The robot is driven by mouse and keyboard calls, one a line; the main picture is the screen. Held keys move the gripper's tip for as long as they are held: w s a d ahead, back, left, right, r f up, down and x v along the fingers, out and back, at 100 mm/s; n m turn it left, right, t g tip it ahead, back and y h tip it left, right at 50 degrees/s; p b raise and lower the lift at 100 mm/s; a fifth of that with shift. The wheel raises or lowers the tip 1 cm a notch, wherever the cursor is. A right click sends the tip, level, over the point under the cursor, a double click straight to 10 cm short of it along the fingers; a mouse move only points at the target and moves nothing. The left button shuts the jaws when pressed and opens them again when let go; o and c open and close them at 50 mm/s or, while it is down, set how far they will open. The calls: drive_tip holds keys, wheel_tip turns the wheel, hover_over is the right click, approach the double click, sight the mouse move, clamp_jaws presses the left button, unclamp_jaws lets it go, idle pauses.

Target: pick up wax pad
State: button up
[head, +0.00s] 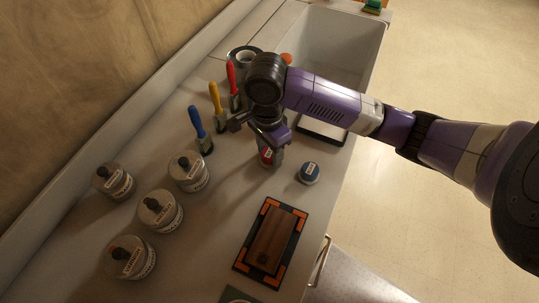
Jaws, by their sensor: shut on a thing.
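My gripper (264,138) points down over the counter in the head view, and its jaws are shut on a small red-topped round thing (267,157) with a pale label. The fingers and wrist hide part of it. I cannot tell whether it touches the counter. I cannot pick out a wax pad for certain; the red-topped thing's label is too small to read.
Blue (196,122), yellow (214,94) and red (231,73) handled brushes stand left of my gripper. Several knobbed, labelled canisters (188,171) fill the left. A wooden board (270,243) in an orange-and-black frame lies in front. A white sink (347,37) is behind.

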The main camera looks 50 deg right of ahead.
sight(269, 152)
drive_tip(key=shift+r, duration=0.1)
wheel_tip(269, 152, up, 20)
drive_tip(key=p, duration=0.3)
idle(0.4)
drive_tip(key=o, duration=0.5)
clamp_jaws()
